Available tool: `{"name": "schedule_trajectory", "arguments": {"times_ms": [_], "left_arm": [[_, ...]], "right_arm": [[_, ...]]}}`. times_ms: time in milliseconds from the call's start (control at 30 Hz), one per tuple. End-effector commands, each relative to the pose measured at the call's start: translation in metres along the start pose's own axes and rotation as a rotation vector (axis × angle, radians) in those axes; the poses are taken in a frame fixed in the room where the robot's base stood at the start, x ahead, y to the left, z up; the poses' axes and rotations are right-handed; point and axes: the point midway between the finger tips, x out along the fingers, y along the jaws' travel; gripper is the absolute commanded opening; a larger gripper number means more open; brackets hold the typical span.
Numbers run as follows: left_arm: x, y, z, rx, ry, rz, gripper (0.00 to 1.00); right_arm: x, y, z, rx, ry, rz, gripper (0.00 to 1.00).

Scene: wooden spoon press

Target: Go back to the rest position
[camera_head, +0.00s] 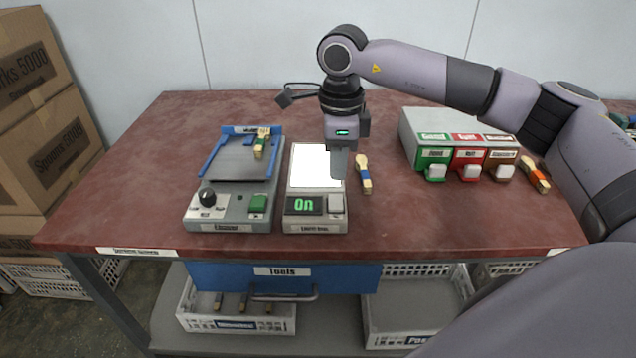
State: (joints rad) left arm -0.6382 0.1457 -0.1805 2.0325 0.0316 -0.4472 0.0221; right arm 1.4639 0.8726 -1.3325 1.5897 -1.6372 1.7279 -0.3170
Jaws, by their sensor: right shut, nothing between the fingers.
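My right gripper (338,166) points down over the right part of the light box (300,206), with its fingers shut and empty. My right arm reaches in from the right side and bends down at the wrist. The light box has a bright white lit panel and a display that reads "On". A wooden spoon piece (364,174) with a blue band lies on the table just right of the gripper, apart from it. My left gripper is not in view.
Left of the light box stands a grey machine (232,212) with a blue frame, black knob and green button; a spoon piece (261,143) lies on it. At right are a button box (466,160) and an orange-banded piece (534,174). The red table's (130,180) left side is clear.

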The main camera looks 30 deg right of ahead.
Motion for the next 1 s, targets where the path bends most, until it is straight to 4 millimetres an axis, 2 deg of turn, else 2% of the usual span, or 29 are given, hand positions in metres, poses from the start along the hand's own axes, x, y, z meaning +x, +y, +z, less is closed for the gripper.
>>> {"name": "schedule_trajectory", "arguments": {"times_ms": [233, 367, 467, 500, 633, 800, 900, 1000], "left_arm": [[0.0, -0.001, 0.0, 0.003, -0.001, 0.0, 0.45], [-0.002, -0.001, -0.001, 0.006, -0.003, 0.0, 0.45], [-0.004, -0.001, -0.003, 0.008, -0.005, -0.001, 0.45], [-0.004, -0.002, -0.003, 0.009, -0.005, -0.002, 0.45], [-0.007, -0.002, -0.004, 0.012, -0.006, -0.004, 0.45], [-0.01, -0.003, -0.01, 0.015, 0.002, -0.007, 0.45], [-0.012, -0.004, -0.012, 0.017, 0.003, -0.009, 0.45], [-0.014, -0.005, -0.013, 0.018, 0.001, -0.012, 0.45]], "right_arm": [[0.002, 0.003, 0.003, -0.004, -0.009, 0.009, 0.0], [0.017, 0.024, 0.026, -0.03, -0.084, 0.088, 0.0], [0.035, 0.06, 0.06, -0.052, -0.208, 0.217, 0.0], [0.04, 0.078, 0.076, -0.055, -0.269, 0.282, 0.0], [0.046, 0.135, 0.121, -0.021, -0.47, 0.511, 0.0], [0.031, 0.195, 0.165, 0.113, -0.714, 0.825, 0.0], [0.015, 0.216, 0.183, 0.239, -0.842, 1.01, 0.0], [-0.001, 0.225, 0.196, 0.4, -0.956, 1.19, 0.0]]}}
